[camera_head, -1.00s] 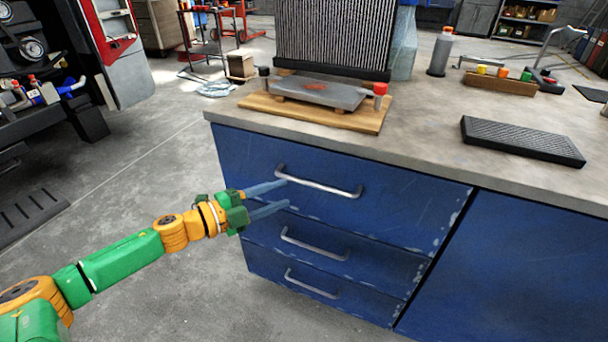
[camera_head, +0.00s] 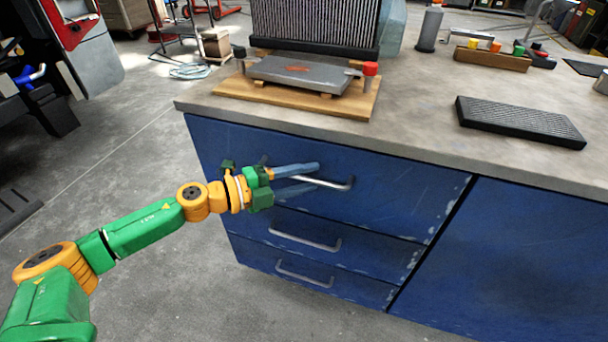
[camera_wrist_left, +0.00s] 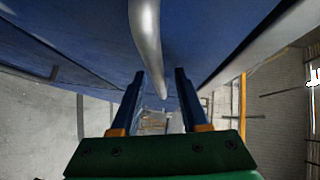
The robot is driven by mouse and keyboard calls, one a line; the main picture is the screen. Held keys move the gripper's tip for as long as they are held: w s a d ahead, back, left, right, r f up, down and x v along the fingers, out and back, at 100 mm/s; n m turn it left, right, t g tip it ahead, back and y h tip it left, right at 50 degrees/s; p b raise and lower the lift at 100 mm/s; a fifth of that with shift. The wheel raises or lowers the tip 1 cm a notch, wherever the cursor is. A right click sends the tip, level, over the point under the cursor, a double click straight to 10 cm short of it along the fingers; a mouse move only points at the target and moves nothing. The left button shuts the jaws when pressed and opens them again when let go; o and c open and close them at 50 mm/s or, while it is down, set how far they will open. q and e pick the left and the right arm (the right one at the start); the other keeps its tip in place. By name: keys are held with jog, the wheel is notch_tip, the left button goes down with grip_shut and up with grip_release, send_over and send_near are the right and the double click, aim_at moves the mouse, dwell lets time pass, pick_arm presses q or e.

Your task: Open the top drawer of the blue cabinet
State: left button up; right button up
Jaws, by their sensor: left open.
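The blue cabinet (camera_head: 515,262) has three drawers on its left part, all closed flush. The top drawer (camera_head: 400,197) has a grey metal bar handle (camera_head: 337,184). My left gripper (camera_head: 315,177) is open at this handle, one finger above the bar and one below it in the head view. The fingers cover the left part of the handle. In the left wrist view, the handle (camera_wrist_left: 147,38) runs down into the gap between the two open fingers (camera_wrist_left: 160,73); I cannot tell whether they touch it. My right gripper is out of view.
The middle drawer handle (camera_head: 305,240) and bottom drawer handle (camera_head: 304,275) lie below my gripper. The worktop (camera_head: 420,112) holds a wooden board (camera_head: 230,89) with a metal plate, and a black ribbed block (camera_head: 520,121).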

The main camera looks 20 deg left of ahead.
pick_arm(q)
jog(key=shift+c, duration=0.2)
grip_shut()
dwell(1.1)
